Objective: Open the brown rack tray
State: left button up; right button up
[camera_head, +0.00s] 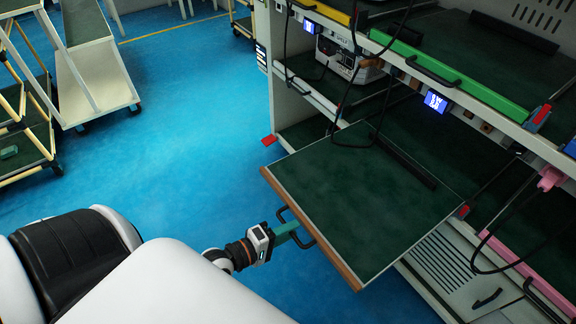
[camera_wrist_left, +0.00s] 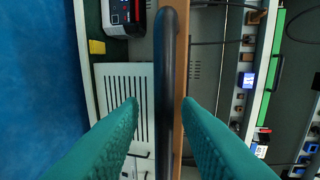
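The brown rack tray has a dark green top (camera_head: 360,200) and a brown front edge (camera_head: 310,235). In the head view it sticks well out of the rack over the blue floor. Its black handle (camera_head: 306,240) is on the brown edge and shows as an upright dark bar (camera_wrist_left: 166,90) in the left wrist view. My left gripper (camera_head: 292,228) is at this handle. Its teal fingers (camera_wrist_left: 159,103) are apart, one on each side of the bar, with a visible gap on the left. My right gripper is not in view.
The rack has a green-edged shelf (camera_head: 460,75) above and a pink-edged one (camera_head: 530,270) at lower right. Black cables hang in front. A white device (camera_head: 340,55) sits on a shelf. Carts (camera_head: 90,65) stand at far left. The blue floor (camera_head: 190,110) between is clear.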

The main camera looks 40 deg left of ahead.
pick_arm(q)
jog(key=shift+w, duration=0.15)
